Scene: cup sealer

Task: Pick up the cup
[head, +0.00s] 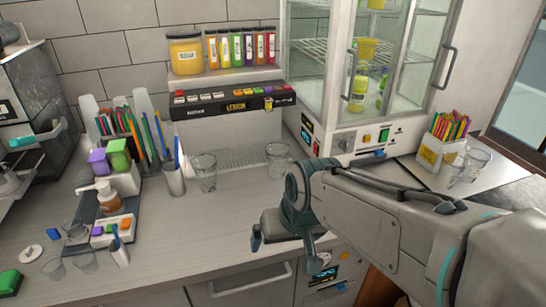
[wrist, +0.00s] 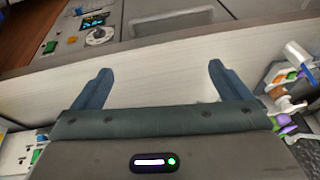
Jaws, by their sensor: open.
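Two clear glass cups stand upright on the counter: one glass cup (head: 204,174) left of centre, another glass cup (head: 278,161) right behind my arm's end. Several more clear cups show: a cup pair (head: 476,162) at the right, and small cups (head: 83,262) at the lower left. The frames do not show which one the task means. My gripper (head: 281,250) is over the front edge of the counter, in front of the two middle cups. In the wrist view my gripper (wrist: 160,70) is open, with nothing between its fingers; no cup shows clearly there.
A pen cup (head: 174,178) stands left of the middle cups. A dispenser rack (head: 232,100) is behind them and a glass-doored cabinet (head: 365,75) is at the right. The counter front (head: 190,240) is clear.

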